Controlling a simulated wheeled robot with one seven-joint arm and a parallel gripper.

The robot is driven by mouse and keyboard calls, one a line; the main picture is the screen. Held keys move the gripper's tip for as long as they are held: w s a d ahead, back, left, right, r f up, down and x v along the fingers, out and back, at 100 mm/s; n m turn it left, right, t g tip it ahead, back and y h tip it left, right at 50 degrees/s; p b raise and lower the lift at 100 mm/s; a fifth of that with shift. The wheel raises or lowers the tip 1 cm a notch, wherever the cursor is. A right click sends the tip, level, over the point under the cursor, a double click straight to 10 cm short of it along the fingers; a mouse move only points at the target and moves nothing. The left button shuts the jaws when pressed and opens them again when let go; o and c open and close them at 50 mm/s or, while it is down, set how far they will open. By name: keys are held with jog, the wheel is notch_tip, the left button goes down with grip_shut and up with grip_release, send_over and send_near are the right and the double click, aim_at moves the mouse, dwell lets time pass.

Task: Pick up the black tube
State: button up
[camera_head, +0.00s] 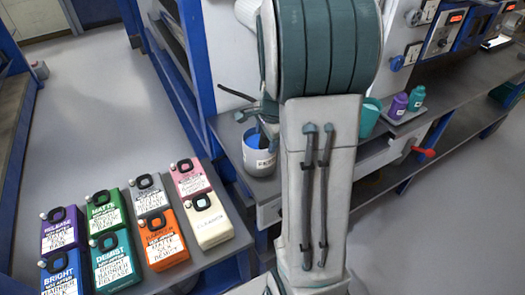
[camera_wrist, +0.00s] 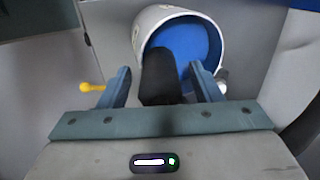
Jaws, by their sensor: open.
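The black tube (camera_wrist: 158,80) sticks out of a white cup with a blue inside (camera_wrist: 205,40) in the wrist view. My gripper (camera_wrist: 160,68) is open, with one finger on each side of the tube. A gap shows at the left finger; the right finger is close to the tube, and I cannot tell if they touch. In the head view the white and blue cup (camera_head: 259,160) stands on the grey bench, left of my arm. My arm hides much of that area, and the tube is hard to make out there.
Several coloured labelled jugs (camera_head: 158,240) stand on the lower left surface. A purple bottle (camera_head: 398,106) and a teal bottle (camera_head: 416,98) stand on a tray at right. A teal cup (camera_head: 369,117) is just right of my arm. A blue post (camera_head: 198,60) rises behind the bench.

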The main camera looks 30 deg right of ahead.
jog(key=c, duration=1)
jog(key=w+v, duration=0.1)
jog(key=v, duration=0.6)
jog(key=w+v, duration=0.1)
jog(key=v, duration=0.3)
jog(key=shift+w+r+p, duration=0.25)
jog(key=shift+w+p, duration=0.1)
jog(key=shift+w, duration=0.05)
jog(key=w+p+v, duration=0.3)
jog(key=p+v, duration=0.8)
jog(key=v, duration=0.2)
jog(key=shift+r, duration=0.65)
